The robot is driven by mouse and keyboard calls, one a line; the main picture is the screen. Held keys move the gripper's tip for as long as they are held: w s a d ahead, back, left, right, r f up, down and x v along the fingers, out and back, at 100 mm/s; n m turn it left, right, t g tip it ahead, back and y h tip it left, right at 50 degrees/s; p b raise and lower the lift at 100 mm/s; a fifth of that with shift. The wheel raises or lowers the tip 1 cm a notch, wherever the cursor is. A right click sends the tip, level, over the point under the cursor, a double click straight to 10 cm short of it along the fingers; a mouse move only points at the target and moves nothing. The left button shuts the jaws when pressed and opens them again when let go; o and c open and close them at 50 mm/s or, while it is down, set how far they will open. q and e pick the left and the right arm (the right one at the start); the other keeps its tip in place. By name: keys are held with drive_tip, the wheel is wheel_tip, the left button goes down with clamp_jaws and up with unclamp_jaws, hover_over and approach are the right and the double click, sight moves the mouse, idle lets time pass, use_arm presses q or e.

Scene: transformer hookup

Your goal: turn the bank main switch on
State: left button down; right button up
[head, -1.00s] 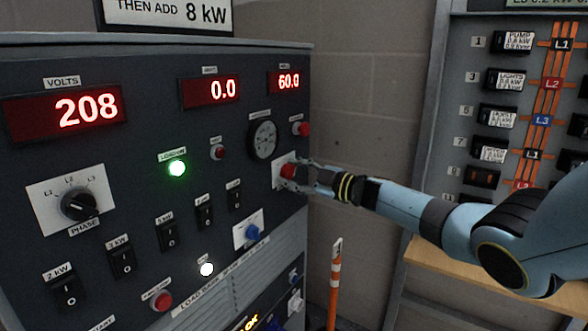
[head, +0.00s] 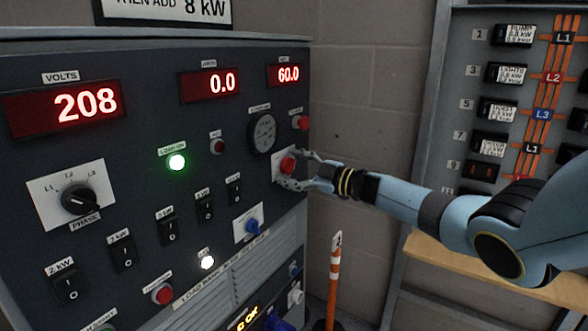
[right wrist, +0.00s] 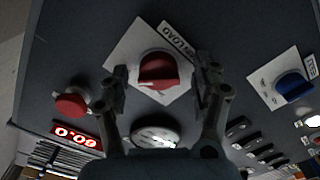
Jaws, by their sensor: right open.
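The switch is a red rotary knob (head: 287,164) on a white plate, on the right side of the dark load bank panel (head: 130,140). In the right wrist view the red knob (right wrist: 158,71) sits on its tilted white plate, beside a label partly readable as "LOAD". My right gripper (head: 293,171) is open in front of the knob. In the right wrist view its two fingers (right wrist: 162,88) stand on either side of the knob, with a visible gap to each; whether they reach its depth I cannot tell. My left gripper is not in view.
Near the switch are a red button (head: 301,123), a round gauge (head: 263,132) and a blue knob (head: 253,226). A green lamp (head: 177,162) and a white lamp (head: 207,262) are lit. Displays read 208, 0.0 and 60.0. A breaker panel (head: 470,110) stands at right.

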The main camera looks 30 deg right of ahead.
drive_tip(key=v, duration=1.2)
idle(0.3)
